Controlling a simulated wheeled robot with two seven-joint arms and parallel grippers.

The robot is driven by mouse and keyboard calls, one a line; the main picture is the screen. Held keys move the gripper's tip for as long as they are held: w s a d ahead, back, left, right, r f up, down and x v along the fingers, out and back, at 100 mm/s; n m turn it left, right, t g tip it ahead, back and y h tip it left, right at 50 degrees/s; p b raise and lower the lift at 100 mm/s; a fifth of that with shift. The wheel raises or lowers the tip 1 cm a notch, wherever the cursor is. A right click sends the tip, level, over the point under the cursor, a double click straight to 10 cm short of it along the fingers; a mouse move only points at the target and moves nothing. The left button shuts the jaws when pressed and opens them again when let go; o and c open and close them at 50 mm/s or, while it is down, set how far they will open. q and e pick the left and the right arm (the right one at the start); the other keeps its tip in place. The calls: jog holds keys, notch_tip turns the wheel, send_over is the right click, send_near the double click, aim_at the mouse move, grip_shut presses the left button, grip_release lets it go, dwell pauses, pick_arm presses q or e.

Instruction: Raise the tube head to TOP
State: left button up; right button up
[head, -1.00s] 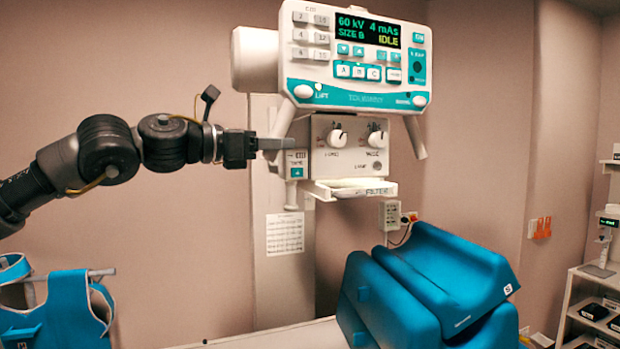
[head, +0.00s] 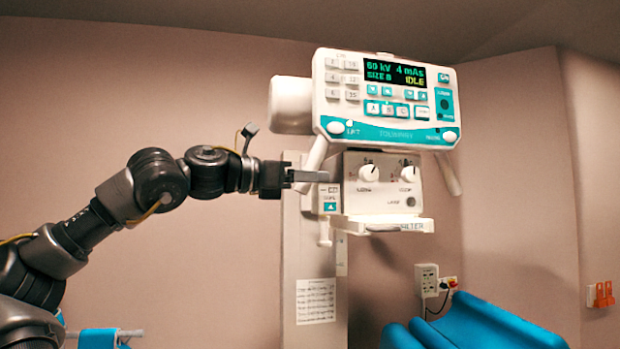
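The white and teal tube head (head: 388,132) hangs at upper centre in the head view, its display reading 60 kV, 4 mAs, SIZE 8, IDLE. Below it is a collimator box (head: 384,188) with two knobs and a filter tray (head: 385,225). Slanting handles stand at its left (head: 314,158) and right (head: 447,172). My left gripper (head: 318,176) comes in from the left, its fingers level at the lower end of the left handle. The fingers are seen side-on, so their gap and any grip on the handle are unclear. My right gripper is out of view.
A pale column (head: 300,255) with a printed sheet (head: 316,301) stands behind the tube head. A blue padded support (head: 490,325) is at lower right, near a wall socket (head: 427,280). Blue cloth (head: 97,338) shows at bottom left. Wall space above the head is clear.

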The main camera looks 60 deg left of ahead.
pick_arm(q)
jog(key=shift+o, duration=0.6)
jog(key=shift+s, duration=0.1)
jog(key=shift+s+f+b, duration=0.1)
jog(key=shift+s+b, duration=0.1)
jog(key=shift+b, duration=0.1)
jog(key=s+a+b, duration=0.1)
jog(key=s+b, duration=0.3)
jog(key=s, duration=0.6)
jog(key=shift+s+a, duration=0.1)
jog(key=shift+a, duration=0.1)
